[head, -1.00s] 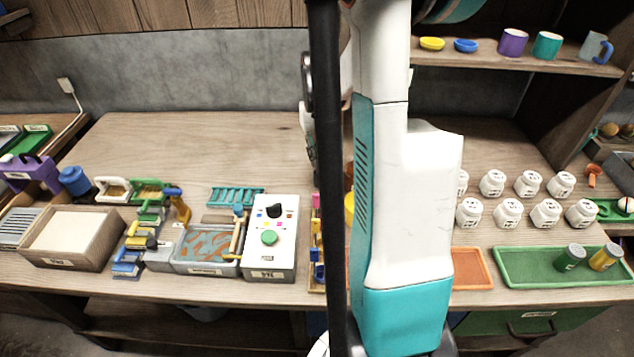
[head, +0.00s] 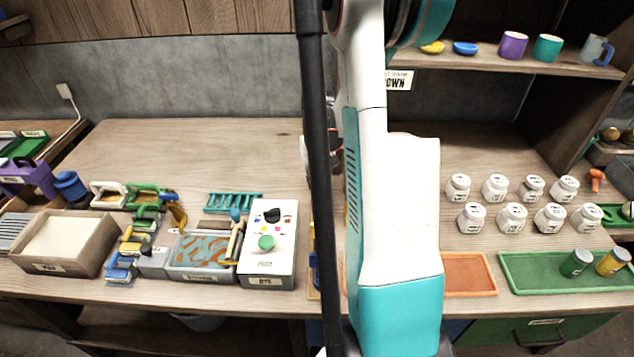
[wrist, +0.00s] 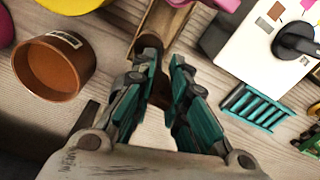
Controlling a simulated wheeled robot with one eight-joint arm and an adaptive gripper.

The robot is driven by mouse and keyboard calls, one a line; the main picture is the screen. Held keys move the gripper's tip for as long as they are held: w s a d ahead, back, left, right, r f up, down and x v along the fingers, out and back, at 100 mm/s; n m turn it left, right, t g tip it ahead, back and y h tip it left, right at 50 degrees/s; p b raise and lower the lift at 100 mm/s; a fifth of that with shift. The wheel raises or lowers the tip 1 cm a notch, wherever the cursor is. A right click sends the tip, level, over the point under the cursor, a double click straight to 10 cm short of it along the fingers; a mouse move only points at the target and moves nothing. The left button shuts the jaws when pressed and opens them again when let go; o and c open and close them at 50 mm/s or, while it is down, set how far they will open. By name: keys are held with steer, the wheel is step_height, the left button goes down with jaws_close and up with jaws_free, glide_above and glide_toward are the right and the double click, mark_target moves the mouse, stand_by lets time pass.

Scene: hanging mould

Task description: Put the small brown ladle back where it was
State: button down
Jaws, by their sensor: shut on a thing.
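In the wrist view my gripper (wrist: 164,68) has its two teal fingers closed around a small brown piece (wrist: 160,92), which looks like part of the small brown ladle. Most of it is hidden between the fingers, so I cannot tell its full shape or tilt. A brown round cup (wrist: 88,72) with a white label stands open and apart, left of the fingers. In the head view my own arm hides the gripper and the ladle.
The white control box (head: 268,245) and teal rack (head: 233,202) lie left of my arm. An orange tray (head: 470,275), green tray (head: 530,280) and several white jars (head: 495,187) are at right. A yellow round thing (wrist: 80,3) is beside the cup. The back left tabletop is clear.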

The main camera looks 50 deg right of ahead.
steer(key=shift+f+b, duration=0.3)
steer(key=shift+f, duration=0.1)
steer(key=shift+f, duration=0.2)
steer(key=c, duration=1.6)
jaws_free()
steer(key=shift+r, duration=0.2)
step_height(320, 180, up, 13)
steer(key=p, duration=0.4)
steer(key=shift+f, duration=0.1)
